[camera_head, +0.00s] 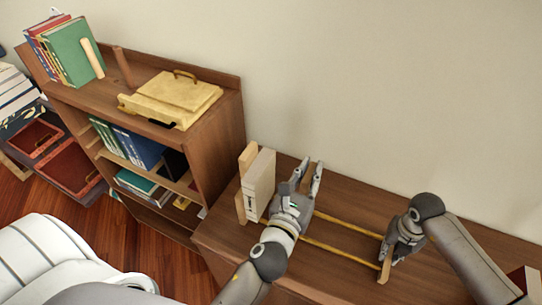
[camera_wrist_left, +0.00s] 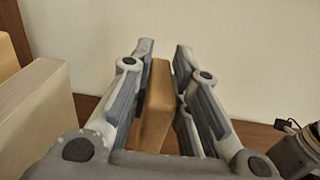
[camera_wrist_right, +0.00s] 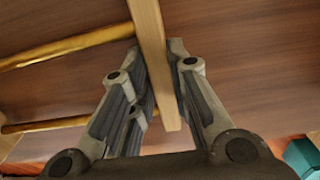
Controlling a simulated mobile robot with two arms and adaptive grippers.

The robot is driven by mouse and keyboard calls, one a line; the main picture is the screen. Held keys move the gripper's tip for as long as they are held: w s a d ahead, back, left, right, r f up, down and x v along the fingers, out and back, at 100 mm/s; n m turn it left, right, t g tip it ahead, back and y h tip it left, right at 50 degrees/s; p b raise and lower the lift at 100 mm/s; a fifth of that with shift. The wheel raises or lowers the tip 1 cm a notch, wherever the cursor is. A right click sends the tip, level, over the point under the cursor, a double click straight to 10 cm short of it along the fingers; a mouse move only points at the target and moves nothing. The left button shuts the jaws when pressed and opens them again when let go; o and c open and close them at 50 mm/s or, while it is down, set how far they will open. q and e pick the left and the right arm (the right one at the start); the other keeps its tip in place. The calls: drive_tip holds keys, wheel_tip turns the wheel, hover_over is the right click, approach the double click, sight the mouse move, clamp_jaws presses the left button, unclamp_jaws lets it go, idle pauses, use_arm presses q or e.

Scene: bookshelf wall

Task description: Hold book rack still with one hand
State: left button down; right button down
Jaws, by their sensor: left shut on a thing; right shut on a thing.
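The book rack has a wooden end panel (camera_head: 242,197) at left, two golden rods (camera_head: 345,256) and a wooden right end panel (camera_head: 385,267). A thick pale book (camera_head: 260,184) stands upright against the left panel. My right gripper (camera_head: 388,255) is shut on the right end panel, which also shows between its fingers in the right wrist view (camera_wrist_right: 153,60). My left gripper (camera_head: 308,172) is above the rods, right of the pale book. It is shut on a tan block-like piece (camera_wrist_left: 157,95); I cannot tell whether this is a book or a rack part.
The rack stands on a low brown cabinet (camera_head: 225,235) against a plain wall. A taller bookshelf (camera_head: 220,125) at left carries a yellow case (camera_head: 178,97) and several upright books (camera_head: 70,52). A red book (camera_head: 522,280) lies at the right edge.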

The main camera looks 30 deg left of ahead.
use_arm(q)
drive_tip(key=d, duration=0.6)
drive_tip(key=shift+f, duration=0.2)
drive_tip(key=shift+d, duration=0.1)
idle(0.4)
drive_tip(key=c, duration=1.2)
unclamp_jaws()
drive_tip(key=shift+r, duration=0.1)
drive_tip(key=shift+o, duration=0.2)
drive_tip(key=s+a+m, duration=0.1)
drive_tip(key=s, duration=0.7)
drive_tip(key=shift+f+h, duration=0.35)
drive_tip(key=shift+h, duration=0.05)
